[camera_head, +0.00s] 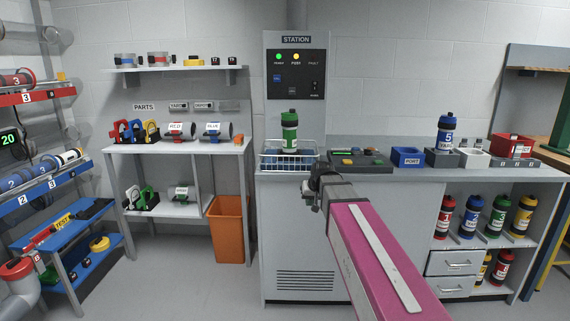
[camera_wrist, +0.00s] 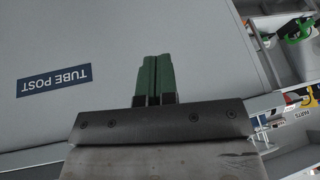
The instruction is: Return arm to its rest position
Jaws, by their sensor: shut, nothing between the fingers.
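My arm reaches forward from the bottom right in the head view, with its pink link in front of the station counter. My gripper (camera_wrist: 154,80) shows in the wrist view with its two green fingers together and nothing between them. Behind the fingers is a grey panel with a blue "TUBE POST" label (camera_wrist: 54,79), seen upside down. In the head view the fingertips are hidden behind the dark wrist, which is in front of the station cabinet (camera_head: 290,238). A green bottle (camera_head: 289,132) stands upright at the wire basket (camera_head: 274,161), apart from my arm.
A parts shelf (camera_head: 180,147) and an orange bin (camera_head: 229,228) stand left. The floor (camera_head: 190,285) at left of the cabinet is clear.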

